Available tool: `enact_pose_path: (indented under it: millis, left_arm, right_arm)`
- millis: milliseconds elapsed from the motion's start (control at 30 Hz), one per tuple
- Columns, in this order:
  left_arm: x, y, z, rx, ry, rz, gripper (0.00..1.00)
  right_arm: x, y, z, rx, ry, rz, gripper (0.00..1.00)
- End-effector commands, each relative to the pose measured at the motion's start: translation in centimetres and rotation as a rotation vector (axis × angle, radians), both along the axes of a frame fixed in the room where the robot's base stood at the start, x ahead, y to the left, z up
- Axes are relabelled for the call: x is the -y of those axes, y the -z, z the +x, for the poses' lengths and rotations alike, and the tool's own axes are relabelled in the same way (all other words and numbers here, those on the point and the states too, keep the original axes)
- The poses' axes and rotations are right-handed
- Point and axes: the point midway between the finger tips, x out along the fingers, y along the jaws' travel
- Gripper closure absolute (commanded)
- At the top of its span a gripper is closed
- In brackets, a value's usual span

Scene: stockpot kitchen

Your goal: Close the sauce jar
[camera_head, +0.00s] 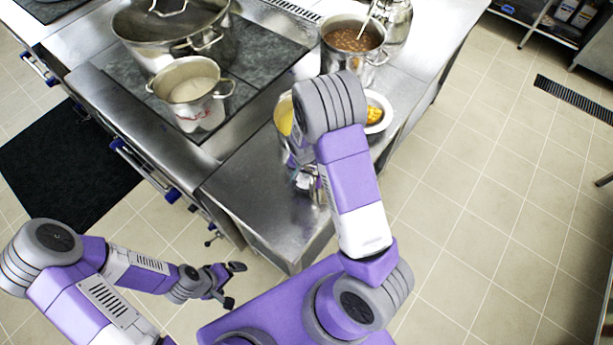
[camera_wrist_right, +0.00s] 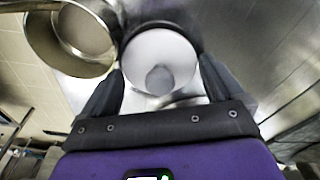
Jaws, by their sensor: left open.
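In the right wrist view, a white round top with a grey round centre (camera_wrist_right: 150,48) lies between the two dark fingers of my right gripper (camera_wrist_right: 161,66). It looks like the sauce jar or its lid, but I cannot tell which. The fingers are wide apart, close to its left and right edges; contact is unclear. In the head view my right arm hides most of this spot, and only small shiny parts show beside it above the steel counter. My left gripper (camera_head: 234,285) is open and empty, low at the left, away from the counter.
A steel pot (camera_wrist_right: 40,45) stands close by in the right wrist view. On the counter (camera_head: 255,190) are a pot of brown food (camera_head: 352,40), a white dish with yellow food (camera_head: 376,113) and a glass jar (camera_head: 397,22). A pot of pale liquid (camera_head: 193,92) and a large lidded pot (camera_head: 150,50) stand left.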

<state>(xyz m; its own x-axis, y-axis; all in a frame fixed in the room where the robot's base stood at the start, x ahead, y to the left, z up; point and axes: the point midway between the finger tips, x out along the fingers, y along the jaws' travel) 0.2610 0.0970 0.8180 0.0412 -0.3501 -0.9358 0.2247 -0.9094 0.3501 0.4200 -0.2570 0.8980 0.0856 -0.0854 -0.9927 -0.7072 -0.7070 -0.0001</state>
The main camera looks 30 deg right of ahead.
Motion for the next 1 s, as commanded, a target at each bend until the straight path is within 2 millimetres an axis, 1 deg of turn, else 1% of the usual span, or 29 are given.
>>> enact_pose_path:
  millis: [33,200,433,533,667,800,900,1000]
  left_arm:
    - [0.0,0.0,0.0,0.000,0.000,0.000,0.00]
    - [0.0,0.0,0.0,0.000,0.000,0.000,0.00]
    - [0.0,0.0,0.0,0.000,0.000,0.000,0.00]
    - [0.0,-0.1,0.0,0.000,0.000,0.000,0.00]
    - [0.0,-0.4,0.0,0.000,0.000,0.000,0.00]
    - [0.0,-0.9,0.0,0.000,0.000,0.000,0.00]
    - [0.0,-1.1,0.0,0.000,0.000,0.000,0.00]
    - [0.0,-1.3,0.0,0.000,0.000,0.000,0.00]
  right_arm:
    - [0.0,0.0,0.0,0.000,0.000,0.000,0.14]
    - [0.0,0.0,0.0,0.000,0.000,0.000,0.40]
    - [0.0,-0.1,0.0,0.000,0.000,0.000,0.40]
    - [0.0,-0.9,0.0,0.001,0.000,0.000,0.40]
    - [-0.1,-3.3,0.1,0.006,-0.001,0.001,0.40]
    - [-0.1,-6.3,0.1,0.006,-0.002,0.001,0.40]
    - [-0.1,-8.0,0.1,0.004,-0.002,0.001,0.40]
    - [0.0,-9.2,0.0,0.002,-0.001,0.001,0.40]
